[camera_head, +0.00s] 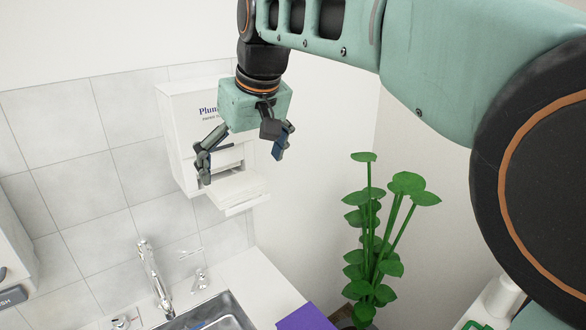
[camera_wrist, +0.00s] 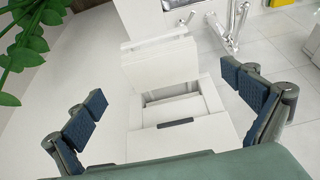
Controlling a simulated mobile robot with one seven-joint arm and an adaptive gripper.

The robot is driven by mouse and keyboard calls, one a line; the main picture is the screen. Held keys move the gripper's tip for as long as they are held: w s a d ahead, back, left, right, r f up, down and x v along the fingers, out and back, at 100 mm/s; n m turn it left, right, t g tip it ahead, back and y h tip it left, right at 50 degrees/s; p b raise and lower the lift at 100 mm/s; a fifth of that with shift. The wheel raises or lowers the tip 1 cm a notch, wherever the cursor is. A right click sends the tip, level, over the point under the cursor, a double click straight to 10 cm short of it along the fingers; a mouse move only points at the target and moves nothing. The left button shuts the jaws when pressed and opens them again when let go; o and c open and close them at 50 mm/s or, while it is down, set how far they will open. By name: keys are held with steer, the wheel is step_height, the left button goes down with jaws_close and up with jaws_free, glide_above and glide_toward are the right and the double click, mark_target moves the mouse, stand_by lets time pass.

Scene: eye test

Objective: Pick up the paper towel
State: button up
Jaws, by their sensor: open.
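A white paper towel dispenser (camera_head: 178,118) with "Plum…" lettering is on the tiled wall. White paper towel (camera_head: 236,188) shows as a flat pale slab at its lower opening, jutting out over a tray-like lip. In the wrist view the towel (camera_wrist: 160,65) lies beyond the dispenser's dark-edged opening, between my fingers in the picture. I cannot clearly tell towel from tray there. My gripper (camera_head: 243,158) is open and empty, in front of the dispenser and above the towel in the head view. Its two fingers also frame the wrist view (camera_wrist: 168,108). No contact shows.
A metal faucet (camera_head: 153,275) and sink (camera_head: 215,312) stand below left, with a white counter (camera_head: 262,285). A green leafy plant (camera_head: 372,240) stands to the right. A purple object (camera_head: 305,318) lies at the bottom. A second wall unit (camera_head: 12,255) is at the left edge.

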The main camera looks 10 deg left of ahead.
mark_target(238, 184)
steer(key=x, duration=0.5)
steer(key=shift+w+a+p, duration=0.15)
steer(key=shift+a+p, duration=0.15)
steer(key=shift+p, duration=0.05)
steer(key=c, duration=0.9)
